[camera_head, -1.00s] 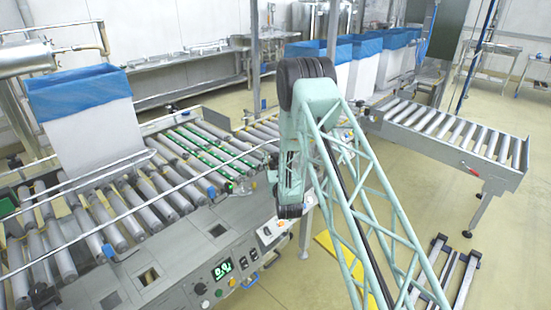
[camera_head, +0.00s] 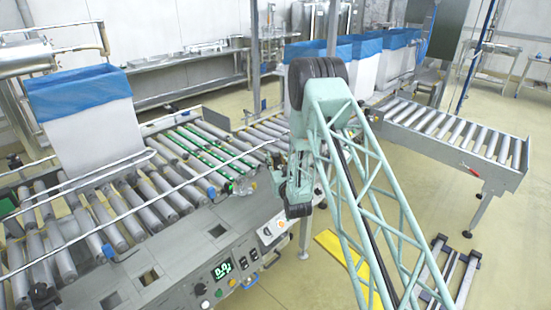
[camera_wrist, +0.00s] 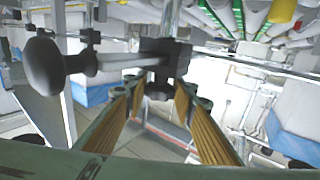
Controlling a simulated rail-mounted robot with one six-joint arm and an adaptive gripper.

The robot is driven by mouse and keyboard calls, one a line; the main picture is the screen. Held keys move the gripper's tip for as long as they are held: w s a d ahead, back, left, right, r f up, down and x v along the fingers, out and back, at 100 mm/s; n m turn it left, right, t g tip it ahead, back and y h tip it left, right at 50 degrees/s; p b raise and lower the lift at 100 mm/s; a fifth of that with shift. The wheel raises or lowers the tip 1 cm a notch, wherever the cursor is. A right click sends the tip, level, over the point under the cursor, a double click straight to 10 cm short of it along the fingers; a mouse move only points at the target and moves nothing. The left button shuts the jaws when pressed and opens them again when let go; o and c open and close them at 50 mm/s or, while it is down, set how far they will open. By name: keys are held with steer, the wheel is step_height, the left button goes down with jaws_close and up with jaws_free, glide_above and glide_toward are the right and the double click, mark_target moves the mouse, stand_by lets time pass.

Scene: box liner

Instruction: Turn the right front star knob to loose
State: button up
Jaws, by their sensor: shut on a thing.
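In the wrist view, a small dark knob (camera_wrist: 159,90) sits under a black clamp block (camera_wrist: 165,60) on a rail. I take it for the star knob, but its lobes are too dark to make out. My gripper (camera_wrist: 161,92) has its two ribbed, yellow-brown fingers on either side of this knob, shut on it. The knob's turn angle cannot be read. A thick rod runs left from the block to a large dark round end (camera_wrist: 45,66).
Guide rails (camera_head: 180,192) run above the roller conveyor (camera_head: 150,205). A white box with a blue liner (camera_head: 85,115) stands on the rollers at the left. The control panel (camera_head: 222,268) is at the front.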

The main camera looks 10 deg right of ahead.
steer(key=shift+d+y, duration=0.1)
steer(key=shift+y, duration=0.2)
steer(key=shift+n+g+y, duration=0.8)
steer(key=shift+n+y, duration=1.4)
steer(key=shift+y, duration=0.8)
steer(key=shift+f+n+g+y, duration=0.1)
steer(key=shift+n+g+y, duration=2.15)
steer(key=shift+y, duration=0.65)
steer(key=shift+n+g+y, duration=1.6)
steer(key=shift+n+g, duration=0.35)
steer(key=shift+g, duration=0.5)
steer(key=shift+n+g, duration=0.3)
steer(key=shift+g, duration=0.1)
steer(key=shift+n+g+y, duration=0.35)
steer(key=shift+n+g, duration=0.75)
steer(key=shift+g, duration=0.6)
steer(key=shift+n+g+y, duration=0.35)
steer(key=shift+n+g, duration=0.75)
steer(key=shift+g, duration=0.6)
steer(key=o, duration=0.9)
steer(key=shift+a, duration=0.25)
